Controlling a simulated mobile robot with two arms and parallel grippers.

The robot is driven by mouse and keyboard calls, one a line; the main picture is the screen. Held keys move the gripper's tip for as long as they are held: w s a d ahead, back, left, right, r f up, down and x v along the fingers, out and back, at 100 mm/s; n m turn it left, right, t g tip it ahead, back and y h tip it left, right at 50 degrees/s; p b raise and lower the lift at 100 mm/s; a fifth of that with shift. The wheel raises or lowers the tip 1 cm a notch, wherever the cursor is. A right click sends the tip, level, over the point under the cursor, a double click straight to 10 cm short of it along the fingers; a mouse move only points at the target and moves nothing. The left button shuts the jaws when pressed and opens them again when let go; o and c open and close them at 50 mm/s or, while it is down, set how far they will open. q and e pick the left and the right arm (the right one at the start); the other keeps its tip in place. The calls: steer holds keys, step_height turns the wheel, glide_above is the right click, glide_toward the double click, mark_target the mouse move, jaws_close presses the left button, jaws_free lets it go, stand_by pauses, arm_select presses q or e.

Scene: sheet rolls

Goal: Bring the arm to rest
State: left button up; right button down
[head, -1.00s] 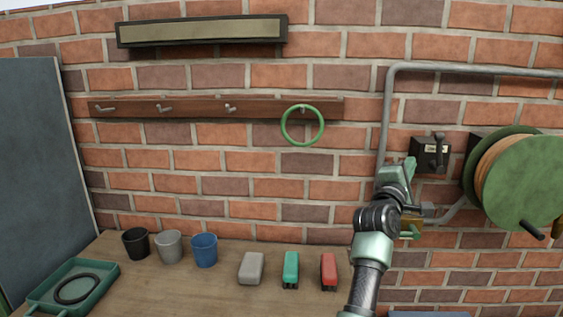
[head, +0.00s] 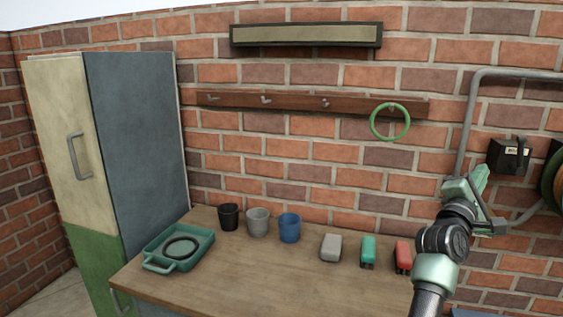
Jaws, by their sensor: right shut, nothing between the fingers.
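My right arm comes in from the bottom right of the head view, and my right gripper (head: 495,225) is raised in front of the brick wall. It is shut and empty, with its fingers pointing away from me. It is below and left of a dark lever box (head: 510,155) and appears apart from it; the exact gap is hard to judge. My left gripper is not in view.
A wooden bench (head: 225,285) bears a green tray (head: 160,262) with a black ring, three cups (head: 257,222) and small blocks (head: 368,252). A green ring (head: 390,122) hangs on the hook rail (head: 290,103). A cabinet (head: 135,140) stands left. A reel (head: 553,180) is at the right edge.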

steer(key=s+a+f+n+t+y, duration=0.2)
steer(key=a+n+t+y, duration=0.4)
steer(key=n, duration=0.8)
steer(key=s+a+f+n+t+y, duration=0.3)
steer(key=a+n+y, duration=0.5)
steer(key=n, duration=0.6)
steer(key=s+a+f+n+g+y, duration=0.35)
steer(key=a+f+n, duration=0.35)
steer(key=f+n, duration=0.25)
steer(key=s+a+f+n+g+y, duration=0.3)
steer(key=a+f+n+g+y, duration=0.25)
steer(key=f+n, duration=0.4)
steer(key=s+a+f+n+g+h, duration=0.25)
steer(key=s+f+n+g, duration=0.4)
steer(key=s+f, duration=0.65)
steer(key=s+d+f+n+g+h, duration=0.2)
steer(key=s+d+f+n, duration=0.15)
steer(key=s, duration=0.45)
steer(key=s+d+f+n+g+h, duration=0.2)
steer(key=s+f+g, duration=0.15)
steer(key=s, duration=0.45)
step_height(320, 180, down, 27)
steer(key=s, duration=0.1)
steer(key=s+d+f+g, duration=0.1)
steer(key=s+d+f, duration=0.2)
steer(key=s+f, duration=1.3)
steer(key=shift+s+n+g, duration=0.4)
steer(key=shift+s, duration=0.2)
